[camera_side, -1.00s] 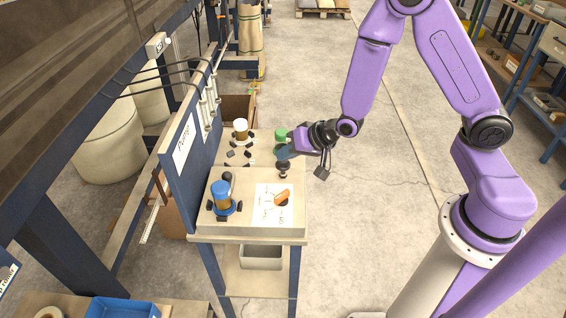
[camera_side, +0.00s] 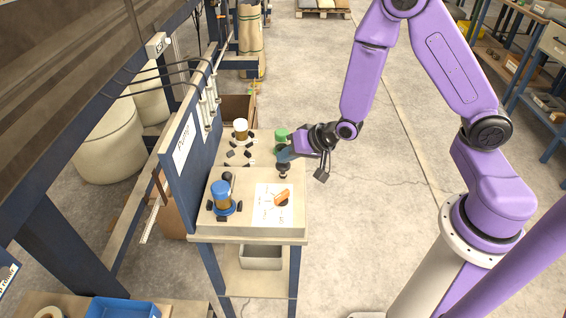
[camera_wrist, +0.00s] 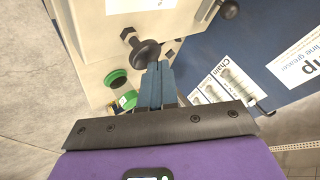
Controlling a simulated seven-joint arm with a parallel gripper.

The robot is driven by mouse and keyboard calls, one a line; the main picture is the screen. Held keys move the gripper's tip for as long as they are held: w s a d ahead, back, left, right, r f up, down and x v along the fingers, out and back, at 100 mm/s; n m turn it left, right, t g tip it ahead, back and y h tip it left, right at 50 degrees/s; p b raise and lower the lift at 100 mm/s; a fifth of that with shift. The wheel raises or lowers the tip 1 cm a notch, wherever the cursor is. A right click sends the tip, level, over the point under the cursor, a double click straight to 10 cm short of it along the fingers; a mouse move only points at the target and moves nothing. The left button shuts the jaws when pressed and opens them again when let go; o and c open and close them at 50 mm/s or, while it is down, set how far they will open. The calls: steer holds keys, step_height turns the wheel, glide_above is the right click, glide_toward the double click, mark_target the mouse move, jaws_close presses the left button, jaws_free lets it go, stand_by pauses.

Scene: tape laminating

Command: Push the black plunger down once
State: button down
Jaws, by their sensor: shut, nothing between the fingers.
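The black plunger (camera_side: 284,171) stands on the bench top near its right edge, between the green-capped jar and the white label sheet. It has a round black head, seen large in the wrist view (camera_wrist: 146,53). My gripper (camera_side: 285,155) is shut and empty, its blue-grey fingers just above the plunger in the side view. In the wrist view the closed fingertips (camera_wrist: 158,68) are beside the head's edge, very close to it. I cannot tell whether they touch. Part of the plunger is hidden by the fingers in the side view.
A green-capped jar (camera_side: 281,135) is close behind my gripper. An orange switch (camera_side: 282,198) sits on the label sheet. A blue upright panel (camera_side: 189,165) borders the bench's left side.

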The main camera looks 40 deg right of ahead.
mark_target(287, 165)
steer(key=shift+s+f, duration=0.1)
steer(key=shift+f, duration=0.9)
stand_by(0.8)
stand_by(0.4)
steer(key=shift+r, duration=1.75)
steer(key=shift+r, duration=2.5)
steer(key=s+a+r+n+g+y, duration=0.1)
steer(key=s+a+r+n+g, duration=0.25)
steer(key=s, duration=0.55)
steer(key=s+d+r+n+g+h, duration=0.2)
steer(key=s+d+n, duration=0.1)
steer(key=s+n, duration=0.4)
steer(key=s+d+r+n+g+h, duration=0.1)
steer(key=s+d+r+n+g, duration=0.1)
steer(key=s+n, duration=0.5)
steer(key=s+d+g, duration=0.1)
steer(key=s+d, duration=0.1)
steer(key=s, duration=0.2)
steer(key=shift+s+r+h, duration=0.4)
